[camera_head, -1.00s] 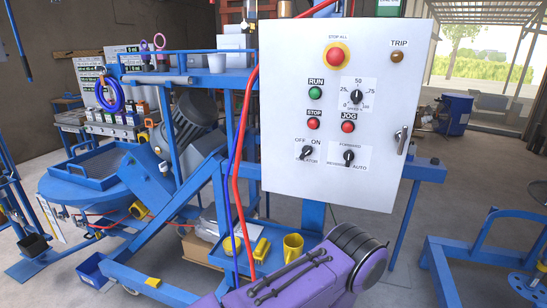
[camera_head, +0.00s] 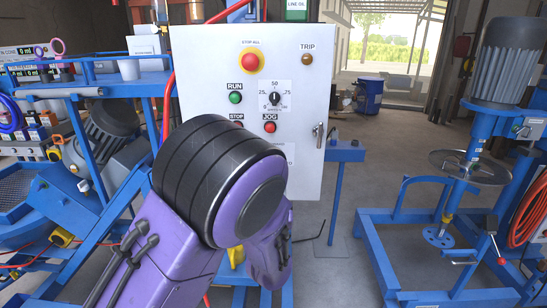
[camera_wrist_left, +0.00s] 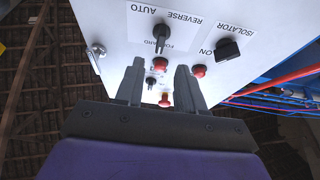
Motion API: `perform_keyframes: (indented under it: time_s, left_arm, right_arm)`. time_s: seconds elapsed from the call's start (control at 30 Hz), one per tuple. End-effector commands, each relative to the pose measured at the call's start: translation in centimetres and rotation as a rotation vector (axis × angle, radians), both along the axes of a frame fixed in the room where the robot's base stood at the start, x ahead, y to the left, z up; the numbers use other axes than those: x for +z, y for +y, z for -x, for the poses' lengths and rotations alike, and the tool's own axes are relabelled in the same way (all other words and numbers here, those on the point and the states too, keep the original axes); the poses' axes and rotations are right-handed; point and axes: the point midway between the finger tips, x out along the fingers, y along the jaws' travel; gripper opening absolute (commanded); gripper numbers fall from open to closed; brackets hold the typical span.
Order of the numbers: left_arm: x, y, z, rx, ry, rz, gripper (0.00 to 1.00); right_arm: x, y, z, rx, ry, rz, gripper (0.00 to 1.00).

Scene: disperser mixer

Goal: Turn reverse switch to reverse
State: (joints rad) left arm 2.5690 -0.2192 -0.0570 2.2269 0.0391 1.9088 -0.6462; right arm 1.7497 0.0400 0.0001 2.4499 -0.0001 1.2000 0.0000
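The reverse switch (camera_wrist_left: 161,38) is a black knob on the white control panel (camera_head: 190,75), among the labels AUTO, REVERSE and FORWARD, seen inverted in the left wrist view. I cannot tell clearly which label it points to. In the head view my purple arm hides the switch. My left gripper (camera_wrist_left: 160,66) is open and empty, its two grey fingers apart and pointing toward the panel. The switch shows beyond the fingertips, roughly in line with the gap. I cannot tell contact. My right gripper is in neither view.
The isolator switch (camera_wrist_left: 228,50) sits beside the reverse switch. The jog button (camera_head: 269,127), run button (camera_head: 236,97), speed knob (camera_head: 275,97) and red stop-all button (camera_head: 250,62) are above. A panel handle (camera_head: 318,135) juts at the right edge. A blue mixer frame (camera_head: 385,255) stands right.

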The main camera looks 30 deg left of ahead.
Motion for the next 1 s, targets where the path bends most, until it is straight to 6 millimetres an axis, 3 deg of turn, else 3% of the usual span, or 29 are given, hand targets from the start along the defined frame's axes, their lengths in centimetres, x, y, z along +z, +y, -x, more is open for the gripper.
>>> perform_keyframes:
  time_s: [0.1,0.3,0.7,0.73,0.83,1.0]
  left_arm:
    - [1.6,1.5,-2.2,0.002,0.001,0.004,0.38]
    - [2.9,3.3,-5.3,0.000,0.003,0.003,0.38]
    - [3.0,4.0,-6.5,-0.002,0.005,0.002,0.38]
    - [3.0,4.0,-6.5,-0.002,0.005,0.002,0.32]
    - [3.0,4.0,-6.5,-0.002,0.005,0.002,0.00]
    - [3.1,4.0,-6.5,-0.001,0.003,0.003,0.00]
  right_arm:
    - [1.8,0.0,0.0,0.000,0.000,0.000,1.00]
    - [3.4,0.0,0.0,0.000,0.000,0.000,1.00]
    - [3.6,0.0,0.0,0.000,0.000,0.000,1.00]
    - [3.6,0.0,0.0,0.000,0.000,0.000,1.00]
    - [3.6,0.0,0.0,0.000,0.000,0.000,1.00]
    - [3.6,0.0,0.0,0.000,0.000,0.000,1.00]
